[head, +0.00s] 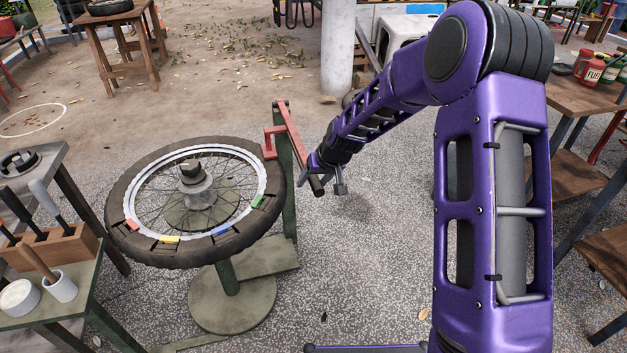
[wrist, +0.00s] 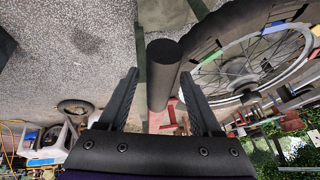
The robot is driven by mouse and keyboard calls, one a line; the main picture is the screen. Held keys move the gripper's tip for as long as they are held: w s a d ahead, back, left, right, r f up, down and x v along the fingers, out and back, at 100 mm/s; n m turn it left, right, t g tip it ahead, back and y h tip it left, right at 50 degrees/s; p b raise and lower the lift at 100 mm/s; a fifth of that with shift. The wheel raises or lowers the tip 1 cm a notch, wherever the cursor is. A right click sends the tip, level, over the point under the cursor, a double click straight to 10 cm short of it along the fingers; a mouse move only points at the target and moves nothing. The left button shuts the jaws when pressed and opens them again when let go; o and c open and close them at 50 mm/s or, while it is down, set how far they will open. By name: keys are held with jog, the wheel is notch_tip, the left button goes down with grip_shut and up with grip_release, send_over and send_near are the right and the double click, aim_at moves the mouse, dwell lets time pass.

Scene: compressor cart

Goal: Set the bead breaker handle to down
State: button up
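The bead breaker handle (head: 294,130) is a red bar on the green post (head: 287,170) beside the wheel. It runs from the post top down and right in the head view to a black grip (head: 317,186). My gripper (head: 328,180) is at this grip end. In the wrist view, the black grip (wrist: 163,75) lies between my two spread fingers (wrist: 159,82). A gap shows on the left; I cannot tell whether the right finger touches. A red shoe arm (head: 270,141) reaches from the handle to the tyre's edge.
The spoked wheel with black tyre (head: 147,249) lies flat on a green stand (head: 232,300), left of my gripper. A tool table (head: 75,310) is at the lower left. A wooden bench (head: 590,95) is at the right. Speckled floor (head: 370,270) below my gripper is clear.

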jog(key=p+v, duration=0.2)
jog(key=v, duration=1.5)
jog(key=shift+s+p, duration=0.2)
jog(key=shift+p, duration=0.1)
jog(key=shift+w+d+r, duration=0.1)
jog(key=shift+d+r, duration=0.05)
jog(key=shift+r, duration=0.05)
